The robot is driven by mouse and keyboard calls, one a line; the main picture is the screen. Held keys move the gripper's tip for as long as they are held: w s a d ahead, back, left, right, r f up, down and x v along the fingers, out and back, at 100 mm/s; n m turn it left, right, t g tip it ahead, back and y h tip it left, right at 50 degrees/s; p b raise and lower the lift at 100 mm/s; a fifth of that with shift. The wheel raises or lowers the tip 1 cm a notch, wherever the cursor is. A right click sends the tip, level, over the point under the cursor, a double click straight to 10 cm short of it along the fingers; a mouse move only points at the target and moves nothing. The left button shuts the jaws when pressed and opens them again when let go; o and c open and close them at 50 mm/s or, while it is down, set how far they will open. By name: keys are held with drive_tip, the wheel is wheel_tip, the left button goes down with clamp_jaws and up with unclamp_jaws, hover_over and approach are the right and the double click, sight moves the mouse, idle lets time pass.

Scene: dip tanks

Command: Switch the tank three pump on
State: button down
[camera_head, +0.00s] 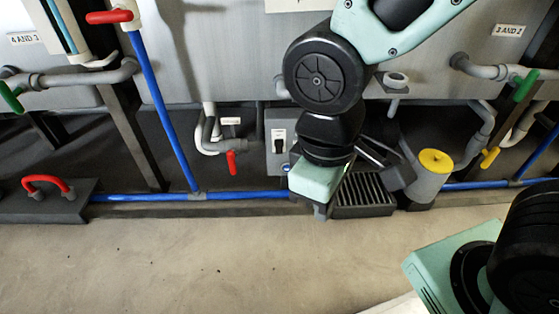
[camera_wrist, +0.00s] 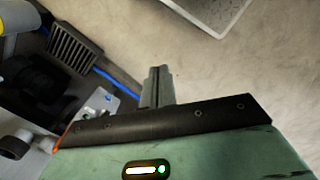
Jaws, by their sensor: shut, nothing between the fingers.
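My gripper (camera_head: 320,212) points down just to the right of and below the box, apart from the rocker, and my arm hides the box's right side. In the wrist view my gripper's fingers (camera_wrist: 159,72) are together and empty. A light grey box face (camera_wrist: 103,103), which looks like the switch box, shows left of them, partly cut off by the gripper body.
A black grille (camera_head: 364,196) and a yellow-capped canister (camera_head: 430,175) stand right of my gripper. A blue pipe (camera_head: 240,195) runs along the floor's back edge. A red-handled valve (camera_head: 231,162) hangs left of the box. The floor (camera_head: 200,265) in front is clear.

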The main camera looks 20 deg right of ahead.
drive_tip(key=w+d+f+n+h+b, duration=0.1)
drive_tip(key=w+d+f+n+h, duration=0.35)
drive_tip(key=w+f+h, duration=0.6)
drive_tip(key=n+t+y+b, duration=0.3)
drive_tip(key=n+t+y, duration=0.3)
drive_tip(key=n+t, duration=1.4)
approach(279, 150)
wheel_tip(279, 150, down, 3)
drive_tip(key=s, duration=0.2)
drive_tip(key=shift+s+a, duration=0.1)
drive_tip(key=shift+a, duration=0.2)
drive_tip(key=b+x, duration=0.5)
drive_tip(key=x, duration=0.5)
